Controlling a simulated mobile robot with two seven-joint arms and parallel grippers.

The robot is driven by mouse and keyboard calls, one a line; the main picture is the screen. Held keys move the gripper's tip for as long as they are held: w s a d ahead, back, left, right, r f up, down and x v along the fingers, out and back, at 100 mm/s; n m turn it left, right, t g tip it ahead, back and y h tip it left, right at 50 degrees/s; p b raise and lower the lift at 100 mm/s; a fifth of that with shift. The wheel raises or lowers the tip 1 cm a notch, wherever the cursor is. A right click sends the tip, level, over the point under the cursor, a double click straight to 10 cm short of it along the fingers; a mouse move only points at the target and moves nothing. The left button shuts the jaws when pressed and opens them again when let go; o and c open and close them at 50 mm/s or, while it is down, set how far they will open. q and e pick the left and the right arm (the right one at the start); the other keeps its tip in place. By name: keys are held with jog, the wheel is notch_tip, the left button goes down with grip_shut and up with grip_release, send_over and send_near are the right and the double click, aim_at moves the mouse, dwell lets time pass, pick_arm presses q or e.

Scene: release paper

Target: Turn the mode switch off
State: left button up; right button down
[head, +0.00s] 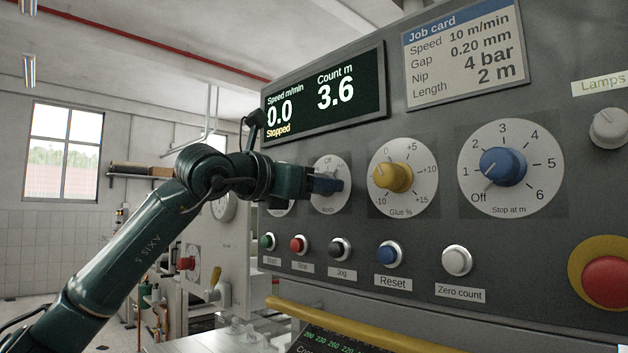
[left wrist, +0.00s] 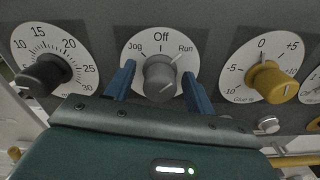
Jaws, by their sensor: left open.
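The mode switch is a grey knob (left wrist: 160,75) on a white round plate marked Jog, Off and Run in the left wrist view. Its pointer seems to lean right of Off, towards Run. In the head view its plate (head: 330,165) is partly hidden by my gripper. My left gripper (left wrist: 158,72) is open, with one blue finger on each side of the knob. I cannot tell whether either finger touches it. In the head view the gripper (head: 326,184) is at the panel. My right gripper is not in view.
A black knob (left wrist: 42,75) is left of the switch and a yellow Glue knob (left wrist: 270,82) right of it. A blue Stop at knob (head: 503,167) is farther right. A row of buttons, including Reset (head: 390,255), runs below. A yellow rail (head: 360,322) crosses under the panel.

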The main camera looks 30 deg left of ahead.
pick_arm(q)
jog(key=c, duration=1)
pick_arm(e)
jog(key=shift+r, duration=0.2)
